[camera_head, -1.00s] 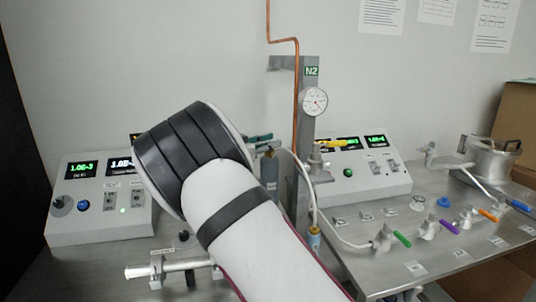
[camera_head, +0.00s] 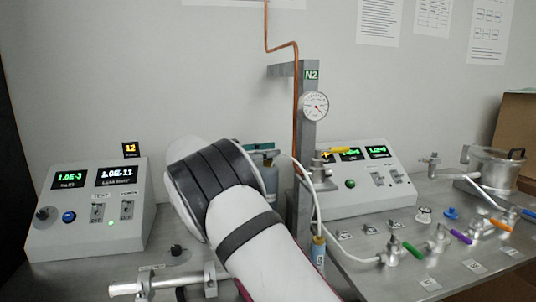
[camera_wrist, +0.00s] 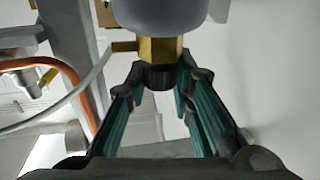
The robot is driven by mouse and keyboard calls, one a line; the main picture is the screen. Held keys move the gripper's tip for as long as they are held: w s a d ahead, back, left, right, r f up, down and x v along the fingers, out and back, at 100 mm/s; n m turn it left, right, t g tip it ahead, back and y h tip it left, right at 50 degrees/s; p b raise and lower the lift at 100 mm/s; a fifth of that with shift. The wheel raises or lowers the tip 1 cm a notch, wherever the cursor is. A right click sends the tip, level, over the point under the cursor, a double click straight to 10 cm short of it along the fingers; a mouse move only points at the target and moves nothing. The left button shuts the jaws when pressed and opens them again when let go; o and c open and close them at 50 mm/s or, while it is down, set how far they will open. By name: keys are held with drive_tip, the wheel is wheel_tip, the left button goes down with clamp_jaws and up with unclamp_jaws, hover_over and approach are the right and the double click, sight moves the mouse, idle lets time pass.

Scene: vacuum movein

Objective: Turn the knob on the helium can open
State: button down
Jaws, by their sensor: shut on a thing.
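The helium can appears to be the grey-blue cylinder (camera_head: 269,179) behind my arm in the head view. In the wrist view its rounded grey body (camera_wrist: 175,14) fills the top, with a brass fitting (camera_wrist: 160,50) and a short black knob (camera_wrist: 159,77) on its end. My gripper (camera_wrist: 162,80) is shut on the black knob, one teal-padded finger on each side. In the head view, the teal fingers of my gripper (camera_head: 262,149) show at the top of the can; my arm hides much of the surroundings.
A grey post marked N2 (camera_head: 307,130) with a round gauge (camera_head: 315,106) and copper pipe stands right of the can. Instrument boxes stand left (camera_head: 90,215) and right (camera_head: 368,175). A white hose (camera_head: 345,255) and coloured-handled valves lie on the right bench.

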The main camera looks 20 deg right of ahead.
drive_tip(key=c, duration=1.4)
unclamp_jaws()
drive_tip(key=shift+o, duration=0.2)
drive_tip(key=s+a, duration=0.2)
drive_tip(key=a, duration=0.9)
drive_tip(key=shift+a, duration=0.4)
drive_tip(key=shift+s, duration=0.1)
